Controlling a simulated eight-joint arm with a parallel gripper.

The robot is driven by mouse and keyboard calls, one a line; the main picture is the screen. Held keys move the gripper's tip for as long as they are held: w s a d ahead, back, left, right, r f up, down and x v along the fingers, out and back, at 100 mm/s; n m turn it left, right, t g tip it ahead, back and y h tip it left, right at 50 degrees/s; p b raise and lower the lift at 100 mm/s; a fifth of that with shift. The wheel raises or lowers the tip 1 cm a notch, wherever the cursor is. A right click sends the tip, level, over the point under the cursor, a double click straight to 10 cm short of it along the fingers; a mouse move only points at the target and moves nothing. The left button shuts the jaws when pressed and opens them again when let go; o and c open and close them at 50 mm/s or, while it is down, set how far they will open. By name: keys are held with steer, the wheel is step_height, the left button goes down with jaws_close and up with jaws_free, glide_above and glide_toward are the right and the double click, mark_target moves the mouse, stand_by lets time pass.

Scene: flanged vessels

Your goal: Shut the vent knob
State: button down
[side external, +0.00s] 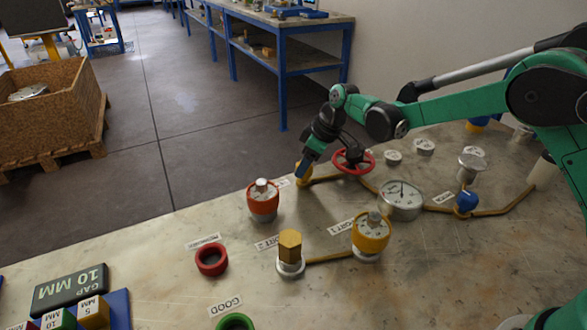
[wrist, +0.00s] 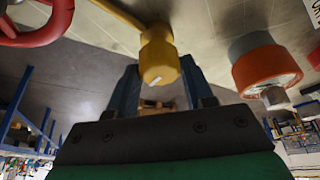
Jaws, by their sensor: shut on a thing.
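The yellow knob (side external: 304,178) sits at the end of a brass pipe near the far edge of the bench, partly hidden by my gripper (side external: 305,167). I take it as the vent knob; its label is too small to read. In the wrist view the yellow knob (wrist: 159,55) shows a white mark on its face. My gripper (wrist: 158,80) has its two dark blue fingers on either side of the knob and is shut on it.
A red handwheel (side external: 353,162) stands just right of my gripper. An orange-collared gauge (side external: 263,202) stands close on the left, also in the wrist view (wrist: 265,66). A pressure gauge (side external: 402,198), yellow-collared gauge (side external: 371,235) and brass hex fitting (side external: 290,247) stand nearer. The front bench is partly clear.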

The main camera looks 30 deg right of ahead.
steer(key=shift+n, duration=0.5)
steer(key=shift+c, duration=1.7)
jaws_free()
steer(key=shift+v, duration=2.8)
steer(key=shift+d, duration=0.1)
